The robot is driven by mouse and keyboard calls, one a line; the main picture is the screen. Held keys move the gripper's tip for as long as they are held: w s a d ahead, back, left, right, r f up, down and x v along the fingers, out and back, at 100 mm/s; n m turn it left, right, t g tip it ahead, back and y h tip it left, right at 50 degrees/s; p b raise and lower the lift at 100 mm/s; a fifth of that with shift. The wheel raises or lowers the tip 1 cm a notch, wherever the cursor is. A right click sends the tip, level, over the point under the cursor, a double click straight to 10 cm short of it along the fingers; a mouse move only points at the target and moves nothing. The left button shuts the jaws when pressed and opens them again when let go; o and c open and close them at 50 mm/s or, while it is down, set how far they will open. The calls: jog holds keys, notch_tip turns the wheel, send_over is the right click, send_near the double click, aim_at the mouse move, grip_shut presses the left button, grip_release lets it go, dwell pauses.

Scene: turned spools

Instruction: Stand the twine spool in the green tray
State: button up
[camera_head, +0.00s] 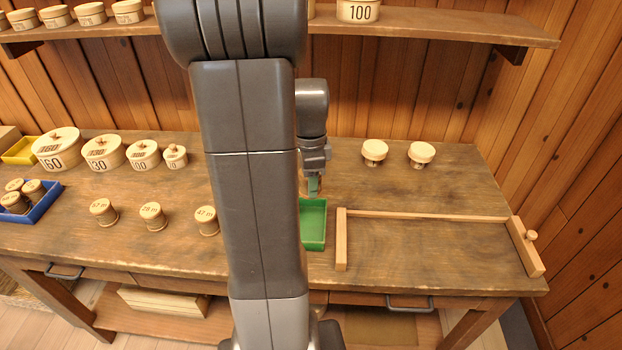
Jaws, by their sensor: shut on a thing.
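The green tray (314,238) lies on the bench near the middle, and my arm hides its left part. My gripper (314,186) is at the tray's back edge, pointing down. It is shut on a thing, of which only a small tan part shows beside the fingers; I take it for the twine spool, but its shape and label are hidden. I cannot tell whether it touches the tray. The part of the tray that shows is empty.
Labelled spools (152,216) stand in a row at left. A blue tray (50,204) holds several more. Lidded round boxes (103,152) stand behind. Two pale knobbed pieces (375,152) stand at back right. A wooden frame (425,216) lies right of the green tray.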

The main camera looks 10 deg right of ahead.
jog(key=shift+f+b, duration=4.05)
jog(key=shift+f, duration=1.3)
jog(key=shift+a, duration=0.1)
jog(key=o, duration=1.1)
jog(key=shift+c, duration=0.2)
jog(key=shift+r, duration=0.15)
notch_tip(320, 180, up, 9)
jog(key=p, duration=0.7)
notch_tip(320, 180, down, 9)
jog(key=b, duration=0.6)
jog(key=shift+b, duration=0.4)
